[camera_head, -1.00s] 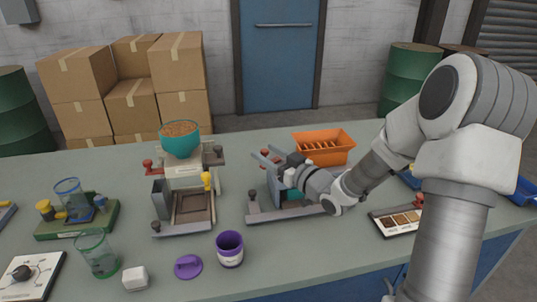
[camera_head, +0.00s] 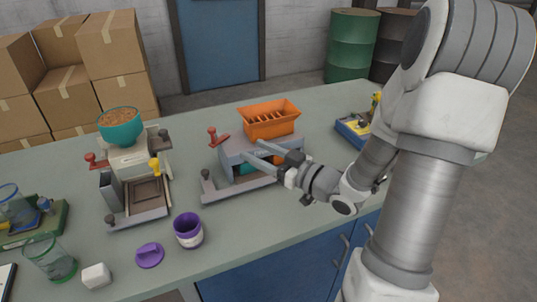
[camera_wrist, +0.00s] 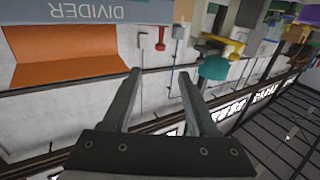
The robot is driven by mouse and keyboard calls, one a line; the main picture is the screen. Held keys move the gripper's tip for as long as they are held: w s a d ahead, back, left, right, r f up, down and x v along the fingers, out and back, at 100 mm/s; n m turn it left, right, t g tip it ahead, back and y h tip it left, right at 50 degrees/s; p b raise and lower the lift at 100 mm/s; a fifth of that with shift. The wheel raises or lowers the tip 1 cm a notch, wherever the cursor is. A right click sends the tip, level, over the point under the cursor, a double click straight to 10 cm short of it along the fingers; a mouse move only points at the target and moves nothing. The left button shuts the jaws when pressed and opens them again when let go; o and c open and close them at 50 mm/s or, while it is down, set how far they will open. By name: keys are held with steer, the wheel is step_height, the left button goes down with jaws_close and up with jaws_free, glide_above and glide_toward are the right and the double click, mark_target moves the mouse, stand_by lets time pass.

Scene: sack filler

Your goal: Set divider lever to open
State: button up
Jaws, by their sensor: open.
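The divider (camera_head: 232,148) is a grey-blue machine with an orange hopper (camera_head: 268,120) on top and a teal part inside. Its label shows upside down in the wrist view (camera_wrist: 88,10). A red-knobbed lever (camera_head: 212,131) stands up at its left side. A red knob, apparently this lever, shows in the wrist view (camera_wrist: 160,46), beyond my fingertips and roughly in line with the gap between them. My gripper (camera_head: 252,150) is open and empty, its fingers pointing left across the divider's front. In the wrist view its fingers (camera_wrist: 158,72) are apart. No contact with the lever shows.
The sack filler with a teal bowl (camera_head: 120,126) and yellow knob (camera_head: 155,167) stands left. A purple cup (camera_head: 188,231), purple lid (camera_head: 150,255) and white block (camera_head: 96,275) lie in front. A blue tray (camera_head: 352,130) is right. Bare table lies between the machines.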

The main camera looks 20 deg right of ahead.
steer(key=shift+v, duration=1.5)
